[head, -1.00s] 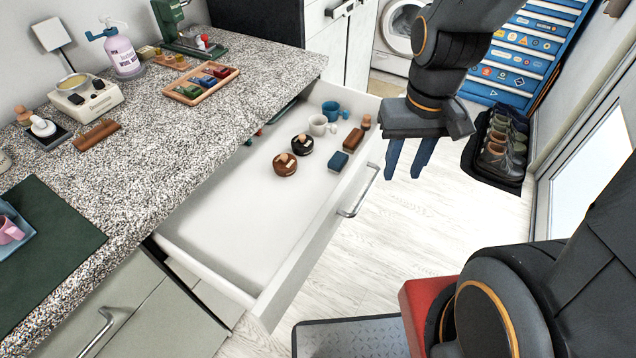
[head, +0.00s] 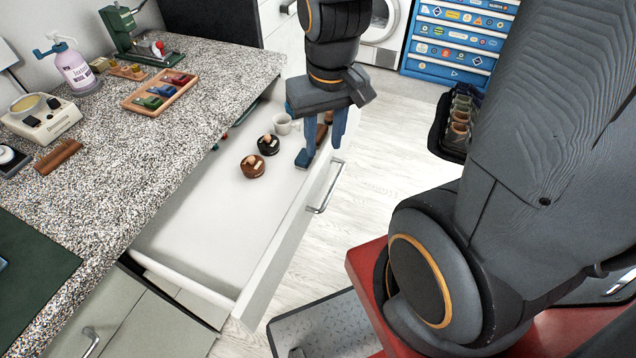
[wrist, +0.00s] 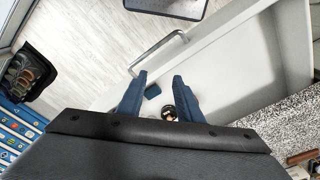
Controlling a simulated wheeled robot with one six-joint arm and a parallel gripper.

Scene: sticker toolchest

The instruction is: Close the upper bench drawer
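The upper bench drawer (head: 215,236) is pulled out from under the speckled bench top, with its white interior showing. Its metal bar handle (head: 326,188) is on the front face, and the handle also shows in the wrist view (wrist: 158,52). My gripper (head: 323,150) is over the far part of the drawer, close to its front panel. Its two blue fingers point down and are apart with nothing between them in the wrist view (wrist: 158,95). I cannot tell whether a finger touches the drawer.
A shoe tray (head: 446,128) lies on the floor at right. Pale floor (head: 385,170) is clear in front of the drawer.

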